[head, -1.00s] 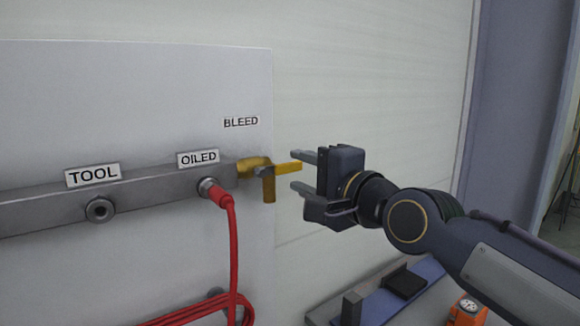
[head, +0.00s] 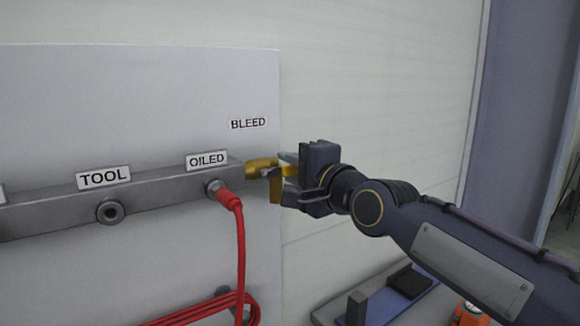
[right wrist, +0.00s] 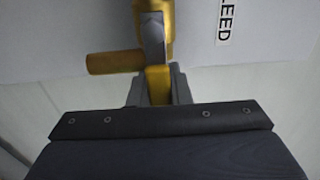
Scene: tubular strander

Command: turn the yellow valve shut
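The yellow valve (head: 262,168) sits at the right end of the grey manifold, under the BLEED label. Its lever sticks out to the right, and a second yellow part hangs down from the valve. My right gripper (head: 288,176) is at the lever, one finger above it and one below. The fingers look apart, with the lever between them. In the right wrist view the yellow lever (right wrist: 158,86) runs between the two grey fingers, close to both; whether they touch it is unclear. My left gripper is not in view.
The grey manifold (head: 148,190) carries a bare TOOL port (head: 110,212) and a red hose (head: 239,250) plugged in at OILED, just left of the valve. A blue-grey shelf (head: 385,303) with dark blocks lies below my right arm. An orange object (head: 468,313) is at the lower right.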

